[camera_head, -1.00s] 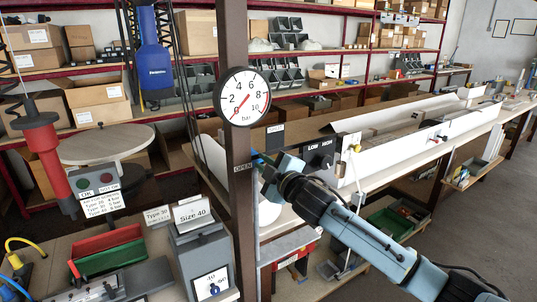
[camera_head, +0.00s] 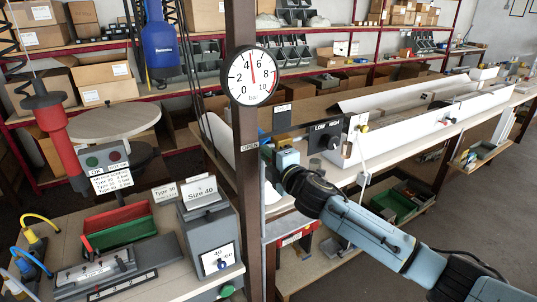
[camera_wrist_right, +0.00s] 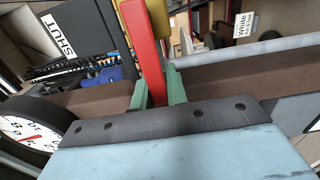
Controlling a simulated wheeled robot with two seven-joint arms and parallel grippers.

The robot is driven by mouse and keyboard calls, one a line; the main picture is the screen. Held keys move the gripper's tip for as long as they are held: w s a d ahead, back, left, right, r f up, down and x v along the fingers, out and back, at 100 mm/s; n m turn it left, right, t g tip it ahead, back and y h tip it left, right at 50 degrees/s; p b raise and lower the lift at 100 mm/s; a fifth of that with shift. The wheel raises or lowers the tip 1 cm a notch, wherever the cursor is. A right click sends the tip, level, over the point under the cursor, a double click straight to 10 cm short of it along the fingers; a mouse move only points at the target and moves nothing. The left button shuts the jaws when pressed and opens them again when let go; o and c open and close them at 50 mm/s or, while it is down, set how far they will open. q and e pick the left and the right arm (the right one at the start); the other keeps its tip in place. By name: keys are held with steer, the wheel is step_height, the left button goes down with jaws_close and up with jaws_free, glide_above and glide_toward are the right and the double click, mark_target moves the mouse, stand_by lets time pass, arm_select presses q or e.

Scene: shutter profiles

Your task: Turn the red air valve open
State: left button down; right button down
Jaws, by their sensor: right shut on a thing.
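The red valve lever (camera_wrist_right: 146,45) stands upright in the right wrist view, between the green fingertips of my right gripper (camera_wrist_right: 156,92), which are closed on it. In the head view my right gripper (camera_head: 268,154) is at the right side of the dark post, beside the "OPEN" label (camera_head: 249,147); the lever is hidden there. A "SHUT" label (camera_wrist_right: 59,37) shows at the upper left of the wrist view. The round pressure gauge (camera_head: 252,76) on the post has its needle pointing nearly straight up, between 4 and 6. My left gripper is not in view.
The dark post (camera_head: 247,190) stands close to my right gripper. A black "LOW HIGH" switch box (camera_head: 325,138) is just right of it, by the long bench. A grey "Size 40" box (camera_head: 210,235) and a red tray (camera_head: 117,219) are at the lower left.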

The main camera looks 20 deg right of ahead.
stand_by(0.3)
steer(key=c, duration=1.4)
jaws_free()
steer(key=b+v, duration=0.1)
steer(key=v, duration=1.2)
steer(key=shift+s+b, duration=0.2)
steer(key=shift+b, duration=0.15)
steer(key=shift+f, duration=0.1)
